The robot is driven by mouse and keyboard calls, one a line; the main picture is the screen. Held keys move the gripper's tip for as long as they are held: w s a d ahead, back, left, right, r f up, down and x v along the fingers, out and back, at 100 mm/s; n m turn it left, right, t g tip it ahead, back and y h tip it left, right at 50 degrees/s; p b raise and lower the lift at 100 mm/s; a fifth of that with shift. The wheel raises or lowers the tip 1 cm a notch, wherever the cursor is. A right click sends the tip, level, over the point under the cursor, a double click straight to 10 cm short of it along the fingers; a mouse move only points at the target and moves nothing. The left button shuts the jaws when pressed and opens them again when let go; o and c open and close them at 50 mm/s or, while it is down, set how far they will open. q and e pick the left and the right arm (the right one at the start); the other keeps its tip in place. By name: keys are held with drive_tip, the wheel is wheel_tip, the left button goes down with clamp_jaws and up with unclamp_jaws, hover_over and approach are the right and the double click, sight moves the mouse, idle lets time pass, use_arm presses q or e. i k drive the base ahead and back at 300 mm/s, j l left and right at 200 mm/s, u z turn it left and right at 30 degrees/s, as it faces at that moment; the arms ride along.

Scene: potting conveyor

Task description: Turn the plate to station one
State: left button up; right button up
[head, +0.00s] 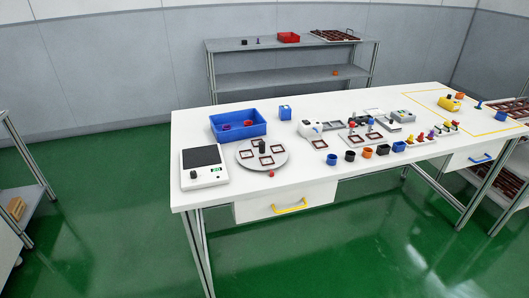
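The plate is a round grey disc (250,154) lying flat on the white table, left of its middle. Several small dark-framed square holders with pale centres sit around it. A dark upright knob (262,147) stands near its middle. A small red ball-like piece (271,173) is at the plate's front edge. I cannot make out any station number on or beside the plate. Neither of my grippers shows in the head view.
A white device with a dark panel (203,156) stands left of the plate, and a blue bin (238,124) behind it. Several small cups, including an orange one (368,152), line the front edge at right. A drawer with a yellow handle (289,206) is below. A grey shelf (290,78) stands behind.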

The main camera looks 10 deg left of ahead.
sight(260, 154)
drive_tip(key=i+j, duration=0.2)
drive_tip(key=j, duration=0.15)
drive_tip(key=i+j+u, duration=0.1)
drive_tip(key=j, duration=0.25)
drive_tip(key=i+j, duration=0.25)
drive_tip(key=j+u, duration=0.05)
drive_tip(key=j, duration=0.05)
